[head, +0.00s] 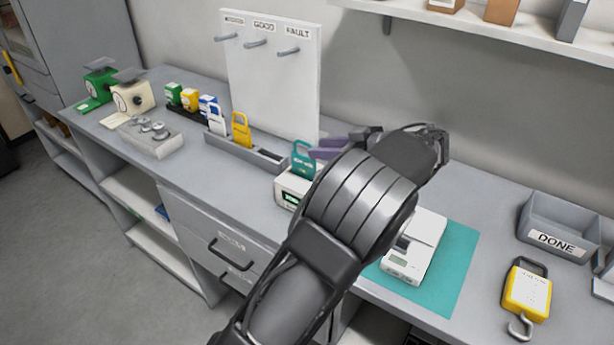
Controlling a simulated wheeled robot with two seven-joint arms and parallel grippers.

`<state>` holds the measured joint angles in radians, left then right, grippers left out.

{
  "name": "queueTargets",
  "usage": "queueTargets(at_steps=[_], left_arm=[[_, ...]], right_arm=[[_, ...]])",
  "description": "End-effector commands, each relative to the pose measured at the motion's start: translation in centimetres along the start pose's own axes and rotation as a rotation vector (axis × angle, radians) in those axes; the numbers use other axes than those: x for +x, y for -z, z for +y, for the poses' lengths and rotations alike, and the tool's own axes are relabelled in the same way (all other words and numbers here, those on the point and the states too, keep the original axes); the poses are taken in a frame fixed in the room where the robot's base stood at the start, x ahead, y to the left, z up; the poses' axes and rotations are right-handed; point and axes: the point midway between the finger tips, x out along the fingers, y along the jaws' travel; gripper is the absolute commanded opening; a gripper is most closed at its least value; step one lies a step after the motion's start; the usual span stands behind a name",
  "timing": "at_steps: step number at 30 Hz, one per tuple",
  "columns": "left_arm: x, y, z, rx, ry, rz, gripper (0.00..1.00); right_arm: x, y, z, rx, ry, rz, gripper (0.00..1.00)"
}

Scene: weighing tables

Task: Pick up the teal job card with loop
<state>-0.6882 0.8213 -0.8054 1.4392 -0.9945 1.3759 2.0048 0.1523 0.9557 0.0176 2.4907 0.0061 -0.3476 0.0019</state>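The teal job card with loop (303,166) stands upright at a small white device with a green display (290,196), its loop at the top. My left arm crosses the middle of the view from below. The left gripper (314,151) is just right of the card's upper part, with its two purple-grey fingers pointing left at the card. The fingers look apart, and the card does not appear held between them. My arm hides the right part of the white device. My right gripper is not in view.
A grey rack (245,155) holds a white card and a yellow card (241,130) left of the device, before a peg board (272,75).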

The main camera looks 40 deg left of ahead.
Motion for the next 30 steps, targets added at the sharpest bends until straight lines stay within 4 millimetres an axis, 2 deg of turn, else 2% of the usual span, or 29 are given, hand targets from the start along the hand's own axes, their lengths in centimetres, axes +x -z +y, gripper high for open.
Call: queueTargets(at_steps=[1,3,8,20,30], left_arm=[[0.5,-1.2,0.0,0.000,0.000,0.000,0.33],[0.8,-2.0,0.0,0.000,0.000,0.000,0.33],[1.3,-3.2,0.0,0.000,0.000,0.000,0.33],[1.4,-3.1,0.0,0.001,0.000,0.000,0.33],[3.9,-3.1,-0.1,0.001,0.000,-0.001,0.33]], right_arm=[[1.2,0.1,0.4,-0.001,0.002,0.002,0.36],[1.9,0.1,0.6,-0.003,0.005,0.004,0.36],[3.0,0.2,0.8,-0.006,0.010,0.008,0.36],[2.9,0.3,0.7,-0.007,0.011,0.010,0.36],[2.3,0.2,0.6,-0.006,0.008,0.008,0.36]])
